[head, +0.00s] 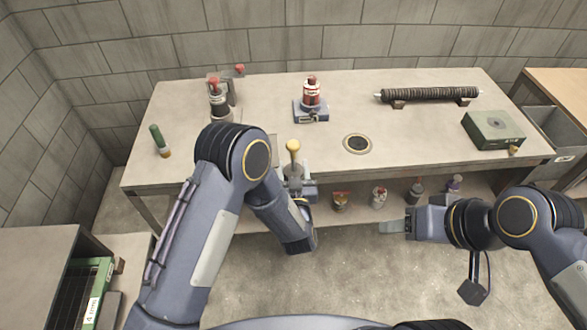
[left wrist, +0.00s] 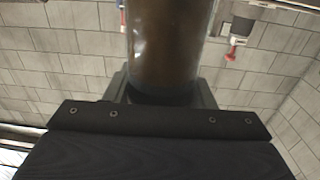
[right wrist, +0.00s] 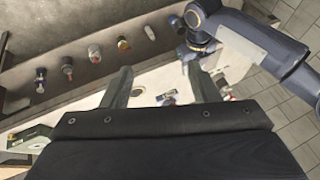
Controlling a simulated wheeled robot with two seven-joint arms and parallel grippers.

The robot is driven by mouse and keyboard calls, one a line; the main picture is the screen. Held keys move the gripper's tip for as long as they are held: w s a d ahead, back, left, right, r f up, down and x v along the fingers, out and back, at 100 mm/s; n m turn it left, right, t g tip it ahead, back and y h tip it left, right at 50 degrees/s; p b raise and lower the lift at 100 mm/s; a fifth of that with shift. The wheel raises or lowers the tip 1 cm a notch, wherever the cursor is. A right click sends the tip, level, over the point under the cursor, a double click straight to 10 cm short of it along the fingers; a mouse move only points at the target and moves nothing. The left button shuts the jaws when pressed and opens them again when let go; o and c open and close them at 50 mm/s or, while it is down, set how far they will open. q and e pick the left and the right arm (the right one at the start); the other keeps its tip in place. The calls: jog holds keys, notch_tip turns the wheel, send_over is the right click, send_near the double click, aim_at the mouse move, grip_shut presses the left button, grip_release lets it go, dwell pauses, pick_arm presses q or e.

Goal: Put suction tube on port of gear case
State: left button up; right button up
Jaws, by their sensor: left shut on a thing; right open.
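A long dark ribbed tube (head: 430,94), which looks like the suction tube, lies across two brown rests at the back right of the bench. A dull green box (head: 490,125), which looks like the gear case, sits at the bench's right end; a brass port (head: 513,150) shows at its front corner. My left gripper (head: 296,180) is shut on a yellow-topped object (head: 293,148) at the bench's front edge. In the left wrist view a dark brown cylinder (left wrist: 168,45) stands between the fingers. My right gripper (head: 392,227) is open and empty in front of the bench.
On the bench (head: 270,95) are a red canister on a blue base (head: 311,95), a round black-centred disc (head: 357,143), red-topped jars (head: 218,100) and a green cylinder (head: 159,139). Several bottles stand on the shelf below. A grey bin (head: 553,128) is at right.

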jog(key=shift+s+a+f+m, duration=0.2)
jog(key=shift+s+f+m, duration=0.3)
jog(key=shift+s+f, duration=0.45)
